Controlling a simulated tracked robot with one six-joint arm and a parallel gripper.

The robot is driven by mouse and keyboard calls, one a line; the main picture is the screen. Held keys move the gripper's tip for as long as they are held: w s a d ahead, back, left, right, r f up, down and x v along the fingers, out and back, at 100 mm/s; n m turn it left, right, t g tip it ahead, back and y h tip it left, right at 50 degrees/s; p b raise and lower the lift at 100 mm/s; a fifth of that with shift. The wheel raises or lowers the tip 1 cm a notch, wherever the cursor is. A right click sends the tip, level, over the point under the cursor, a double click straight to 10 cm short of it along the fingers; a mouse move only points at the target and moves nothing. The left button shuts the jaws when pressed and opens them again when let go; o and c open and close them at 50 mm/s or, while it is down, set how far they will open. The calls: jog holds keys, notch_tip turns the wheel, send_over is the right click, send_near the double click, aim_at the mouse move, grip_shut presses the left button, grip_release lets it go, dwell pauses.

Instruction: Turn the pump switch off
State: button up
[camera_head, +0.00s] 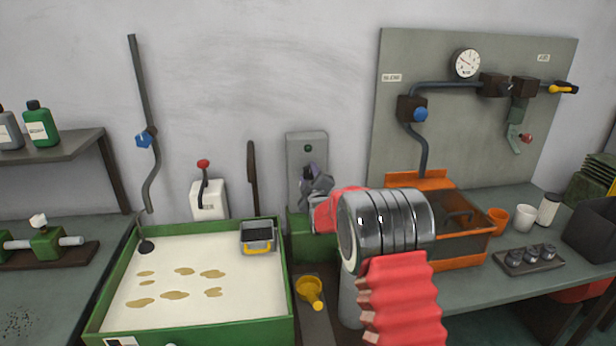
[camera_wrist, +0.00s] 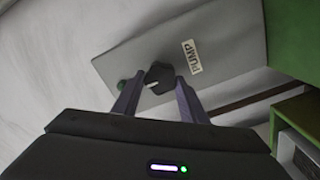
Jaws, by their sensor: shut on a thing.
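The grey pump panel (camera_head: 306,143) is on the wall behind my arm. In the wrist view, the panel (camera_wrist: 221,45) appears tilted and carries a white PUMP label (camera_wrist: 191,57). The black switch knob (camera_wrist: 158,75) sits between the two fingertips of my gripper (camera_wrist: 157,88), which is shut on it. A small green round part (camera_wrist: 121,84) is on the panel beside the knob. In the head view, my gripper (camera_head: 309,174) is in front of the panel, and the knob is largely hidden behind it.
A green-edged tray (camera_head: 184,328) with brown patches stands at the left, with a red-tipped lever (camera_head: 203,164) behind it. An orange-framed bin (camera_head: 465,262) is to the right of my arm. A yellow funnel (camera_head: 309,291) lies below the panel.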

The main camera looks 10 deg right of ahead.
jog(key=o, duration=0.7)
jog(key=shift+a+f, duration=0.15)
jog(key=o, duration=0.3)
jog(key=shift+o, duration=0.2)
jog(key=shift+s, duration=0.2)
jog(key=s, duration=1.3)
jog(key=shift+s, duration=0.2)
